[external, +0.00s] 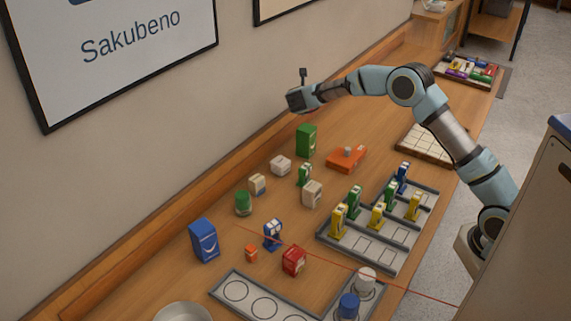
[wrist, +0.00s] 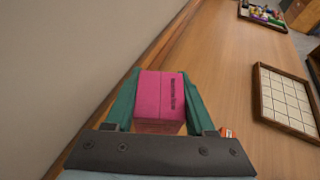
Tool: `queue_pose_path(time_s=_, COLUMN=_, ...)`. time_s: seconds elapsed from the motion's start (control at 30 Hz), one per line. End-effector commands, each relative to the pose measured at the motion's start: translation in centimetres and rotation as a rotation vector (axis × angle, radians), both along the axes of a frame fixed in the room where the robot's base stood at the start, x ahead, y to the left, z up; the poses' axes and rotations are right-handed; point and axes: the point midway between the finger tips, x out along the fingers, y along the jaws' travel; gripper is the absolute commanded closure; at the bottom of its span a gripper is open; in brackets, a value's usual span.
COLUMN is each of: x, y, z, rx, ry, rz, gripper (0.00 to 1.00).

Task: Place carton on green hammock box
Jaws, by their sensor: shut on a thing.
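My gripper (external: 297,100) is at the end of the outstretched arm, raised above the table near the wall. In the wrist view my gripper (wrist: 160,100) has its two teal fingers shut on a pink carton (wrist: 153,95) with dark print on its top. The carton's pink faces cannot be made out in the external view. The green box (external: 306,140) stands upright on the table, below my gripper in the external picture; I take it for the hammock box. It is not visible in the wrist view. The height gap between them is hard to judge.
An orange tray-like item (external: 346,158) lies right of the green box. A small white box (external: 280,165) and a green-and-white item (external: 304,175) stand near it. A grey rack (external: 366,251) holds several coloured items. A gridded tray (external: 428,143) lies farther right.

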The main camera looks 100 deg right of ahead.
Motion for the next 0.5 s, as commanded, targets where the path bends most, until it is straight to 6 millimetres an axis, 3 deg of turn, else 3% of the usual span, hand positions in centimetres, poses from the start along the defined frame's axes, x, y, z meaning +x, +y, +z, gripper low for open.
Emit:
queue_pose_path(time_s=0.1, x=0.0, y=0.0, z=-1.9, rx=0.003, ry=0.001, rz=0.002, gripper=1.0)
queue_pose_path(time_s=0.5, x=0.1, y=0.0, z=-6.1, rx=0.002, ry=0.002, rz=0.004, gripper=1.0)
